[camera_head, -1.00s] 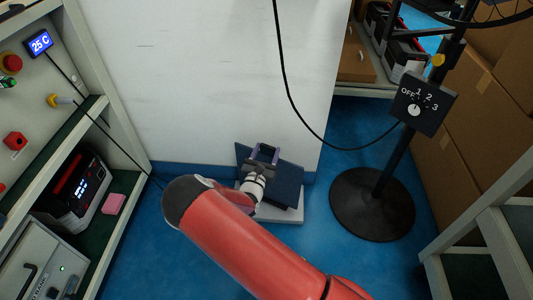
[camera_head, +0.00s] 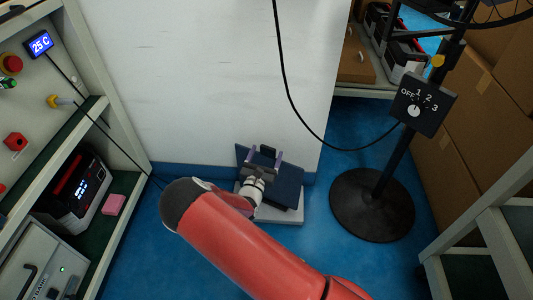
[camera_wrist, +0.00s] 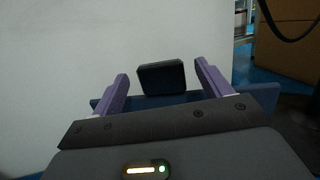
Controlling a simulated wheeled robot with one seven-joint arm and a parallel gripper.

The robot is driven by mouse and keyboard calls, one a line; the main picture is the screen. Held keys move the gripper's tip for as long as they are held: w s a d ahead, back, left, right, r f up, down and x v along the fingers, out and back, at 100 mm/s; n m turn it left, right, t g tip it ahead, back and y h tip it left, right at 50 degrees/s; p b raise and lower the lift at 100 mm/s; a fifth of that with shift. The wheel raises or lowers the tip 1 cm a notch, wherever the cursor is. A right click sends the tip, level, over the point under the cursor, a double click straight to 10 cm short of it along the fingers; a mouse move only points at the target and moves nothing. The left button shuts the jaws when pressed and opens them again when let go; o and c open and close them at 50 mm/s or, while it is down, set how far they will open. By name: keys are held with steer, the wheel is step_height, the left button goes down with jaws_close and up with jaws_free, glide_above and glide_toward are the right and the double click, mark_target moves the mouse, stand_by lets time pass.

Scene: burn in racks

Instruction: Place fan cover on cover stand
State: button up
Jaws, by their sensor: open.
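The cover stand (camera_head: 288,186) is a dark blue slanted board on a pale grey base, on the floor against the white wall. A small black rounded-square piece, which looks like the fan cover (camera_head: 267,150), is at the upper part of the board.
A pole with a dial box (camera_head: 424,104) and round black base (camera_head: 372,205) stands to the right. A hanging cable (camera_head: 287,84) curves from above to the box. A shelf rack (camera_head: 125,135) is at left. Cardboard boxes (camera_head: 470,160) stand at right. Blue floor is clear around the stand.

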steer(key=v, duration=1.1)
steer(key=s+d+r+m+g+h, duration=0.3)
steer(key=s+d+r+m+g, duration=0.1)
steer(key=d+r+m+g, duration=0.55)
steer(key=s+d+r+m+g+h, duration=0.3)
steer(key=d+r+m+g, duration=0.45)
steer(key=d+m, duration=0.4)
steer(key=s+d+r+m+t+y, duration=0.1)
steer(key=s+r+m+t+y, duration=0.2)
steer(key=s+r+m+y, duration=0.8)
steer(key=s+r+m, duration=0.1)
steer(key=s+r, duration=0.2)
steer(key=s, duration=0.3)
steer(key=shift+r, duration=0.3)
